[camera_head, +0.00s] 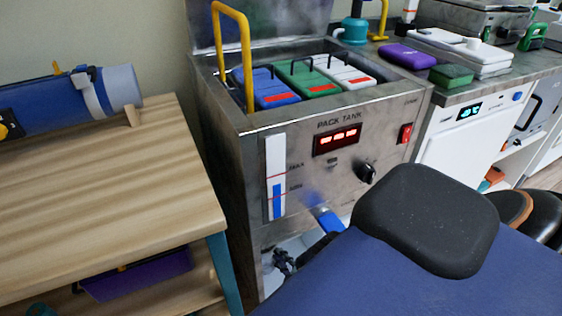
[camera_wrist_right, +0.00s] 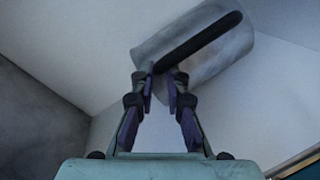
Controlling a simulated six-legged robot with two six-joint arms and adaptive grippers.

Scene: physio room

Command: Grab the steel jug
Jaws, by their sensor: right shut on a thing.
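The steel jug (camera_wrist_right: 212,60), a grey cylinder with a long black handle (camera_wrist_right: 200,42), shows at the top of the right wrist view, tilted in the picture. My right gripper (camera_wrist_right: 161,74) has its two fingertips closed on the near end of that handle. In the head view my right gripper (camera_head: 283,262) shows small and dark below the front of the pack tank, partly hidden by the blue padded surface. The jug cannot be made out clearly there. My left gripper is in neither view.
The pack tank (camera_head: 387,128) holds blue, green and white packs. A wooden table (camera_head: 95,190) stands at the left with a blue roll (camera_head: 55,102). A blue padded surface (camera_head: 400,285) with a black cushion (camera_head: 427,218) fills the front right. A white cabinet (camera_head: 455,150) stands right of the tank.

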